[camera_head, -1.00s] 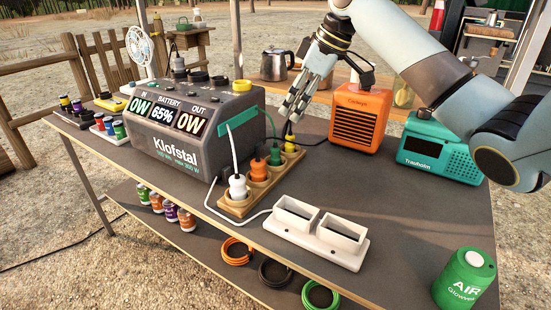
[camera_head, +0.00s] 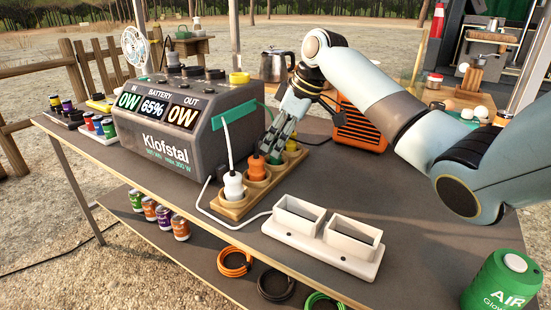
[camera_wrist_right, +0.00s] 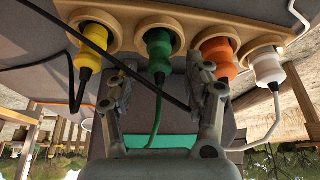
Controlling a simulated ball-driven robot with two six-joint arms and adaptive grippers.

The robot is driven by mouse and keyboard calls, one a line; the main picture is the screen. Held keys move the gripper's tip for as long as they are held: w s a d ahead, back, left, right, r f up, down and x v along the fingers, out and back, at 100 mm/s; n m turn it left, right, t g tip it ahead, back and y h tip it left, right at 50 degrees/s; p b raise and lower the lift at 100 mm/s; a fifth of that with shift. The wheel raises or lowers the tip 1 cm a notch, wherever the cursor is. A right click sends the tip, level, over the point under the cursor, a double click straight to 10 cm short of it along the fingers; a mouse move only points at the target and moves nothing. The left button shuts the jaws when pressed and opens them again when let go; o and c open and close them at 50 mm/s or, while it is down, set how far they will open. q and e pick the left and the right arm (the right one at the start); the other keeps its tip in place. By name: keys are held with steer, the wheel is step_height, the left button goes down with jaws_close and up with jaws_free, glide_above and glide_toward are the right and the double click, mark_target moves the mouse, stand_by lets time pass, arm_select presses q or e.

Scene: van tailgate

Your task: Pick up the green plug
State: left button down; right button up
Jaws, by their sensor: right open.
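The green plug (camera_wrist_right: 158,48) stands in a round hole of a wooden block (camera_wrist_right: 183,22), between the yellow plug (camera_wrist_right: 90,45) and the orange plug (camera_wrist_right: 216,55) in the wrist view. My right gripper (camera_head: 274,148) reaches down at the block and mostly hides the green plug in the head view. In the wrist view its two fingers (camera_wrist_right: 160,85) are apart. The green plug is in line with the gap between them, with no clear contact. One finger is close to the orange plug. My left gripper is in neither view now.
A white plug (camera_head: 233,186) fills the block's front hole. A white two-slot holder (camera_head: 325,232) stands to its right. The grey power station (camera_head: 185,130) is close on the left, the orange heater (camera_head: 360,128) behind. Thin cables cross near the fingers.

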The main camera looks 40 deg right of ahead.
steer(key=shift+x, duration=1.1)
jaws_close()
